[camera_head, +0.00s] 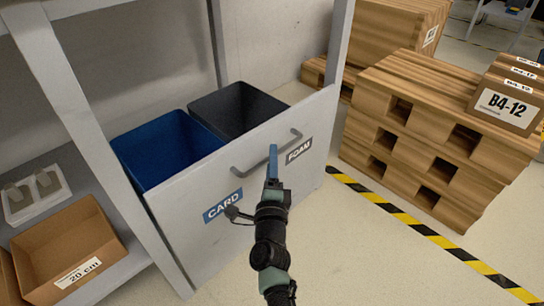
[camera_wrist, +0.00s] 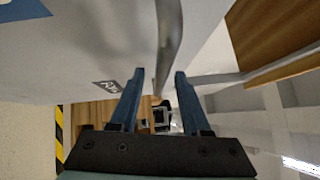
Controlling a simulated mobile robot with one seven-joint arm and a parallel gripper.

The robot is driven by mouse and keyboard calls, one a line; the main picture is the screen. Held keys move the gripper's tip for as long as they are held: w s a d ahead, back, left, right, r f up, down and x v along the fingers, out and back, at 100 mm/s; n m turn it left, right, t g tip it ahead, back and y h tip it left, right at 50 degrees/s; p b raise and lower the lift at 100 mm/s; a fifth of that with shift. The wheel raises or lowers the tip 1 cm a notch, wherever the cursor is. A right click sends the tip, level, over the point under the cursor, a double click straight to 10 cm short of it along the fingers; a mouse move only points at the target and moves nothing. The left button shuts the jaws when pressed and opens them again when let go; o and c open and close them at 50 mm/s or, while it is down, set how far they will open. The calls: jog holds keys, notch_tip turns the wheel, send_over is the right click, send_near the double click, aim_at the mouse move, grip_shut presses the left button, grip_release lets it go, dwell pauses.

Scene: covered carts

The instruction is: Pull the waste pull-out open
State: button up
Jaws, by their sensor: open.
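The waste pull-out has a grey front panel (camera_head: 190,195) with a CARD label (camera_head: 222,205) on the left and a FOAM label (camera_head: 299,150) on the right. Behind the panel stand a blue bin (camera_head: 150,165) and a dark bin (camera_head: 235,105). A grey bar handle (camera_head: 248,164) runs across the panel. My gripper (camera_head: 272,152) is at the middle of this handle. In the wrist view, the handle (camera_wrist: 168,40) passes between the two blue fingers of my open gripper (camera_wrist: 160,72). Contact with the fingers cannot be told.
A cardboard box (camera_head: 68,245) and a white tray (camera_head: 35,193) sit on the shelf at left. Wooden pallets (camera_head: 440,130) with a B4-12 box (camera_head: 505,105) stand at right. Yellow-black tape (camera_head: 430,233) crosses the floor. Floor before the panel is clear.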

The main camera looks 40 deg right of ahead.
jog(key=shift+w+d+r, duration=0.1)
jog(key=shift+w+d, duration=0.4)
grip_shut()
dwell(1.2)
